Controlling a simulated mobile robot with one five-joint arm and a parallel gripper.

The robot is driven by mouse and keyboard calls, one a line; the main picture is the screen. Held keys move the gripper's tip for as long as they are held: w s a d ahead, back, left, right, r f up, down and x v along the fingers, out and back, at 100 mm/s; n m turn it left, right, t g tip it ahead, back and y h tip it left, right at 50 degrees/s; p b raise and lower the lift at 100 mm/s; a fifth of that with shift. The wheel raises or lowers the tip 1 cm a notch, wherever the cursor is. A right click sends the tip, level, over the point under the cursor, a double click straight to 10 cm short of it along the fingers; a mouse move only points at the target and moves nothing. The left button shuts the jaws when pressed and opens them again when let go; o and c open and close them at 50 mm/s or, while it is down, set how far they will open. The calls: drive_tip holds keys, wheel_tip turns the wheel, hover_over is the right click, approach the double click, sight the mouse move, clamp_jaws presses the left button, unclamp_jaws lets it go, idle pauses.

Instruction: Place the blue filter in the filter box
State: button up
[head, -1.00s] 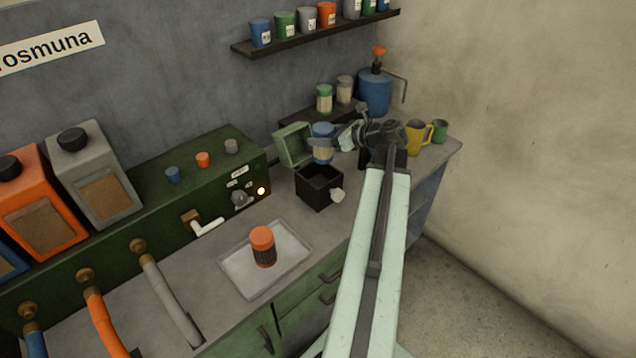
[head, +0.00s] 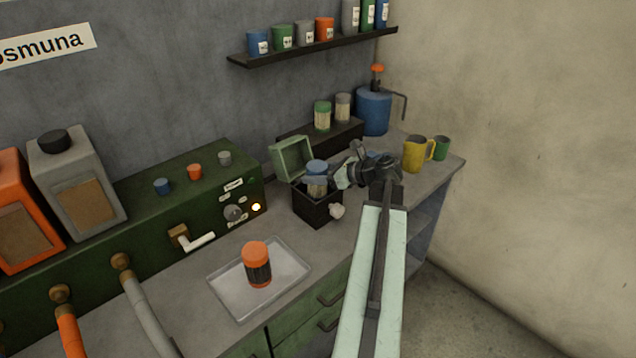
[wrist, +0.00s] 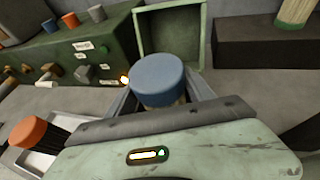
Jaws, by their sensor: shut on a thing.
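The blue filter (head: 317,168) has a blue cap and a pale body. My gripper (head: 318,181) is shut on it from the right and holds it upright. The filter is over the mouth of the dark, open filter box (head: 316,210), and its lower end seems to be inside the opening. I cannot tell whether it touches the bottom. The box's pale green lid (head: 291,158) stands open behind it. In the wrist view the blue cap (wrist: 158,80) shows between my fingers, in front of the open lid (wrist: 171,32); the filter's lower part is hidden.
An orange-capped dark filter (head: 257,264) stands in a metal tray (head: 230,299) at the front. A green control panel (head: 215,190) is left of the box. Yellow (head: 413,153) and green (head: 441,147) mugs stand at the right.

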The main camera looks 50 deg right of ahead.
drive_tip(key=shift+f, duration=0.1)
drive_tip(key=shift+f+b, duration=0.45)
drive_tip(key=shift+f, duration=0.2)
drive_tip(key=o, duration=1.7)
drive_tip(key=shift+r, duration=0.1)
drive_tip(key=shift+r+p, duration=0.2)
drive_tip(key=shift+p, duration=0.1)
drive_tip(key=shift+r+p, duration=0.7)
drive_tip(key=p+v, duration=0.1)
drive_tip(key=v, duration=0.3)
drive_tip(key=p+v, duration=0.1)
drive_tip(key=v, duration=0.3)
drive_tip(key=p+v, duration=0.2)
drive_tip(key=v, duration=0.1)
drive_tip(key=shift+s+f, duration=0.2)
drive_tip(key=shift+s, duration=0.35)
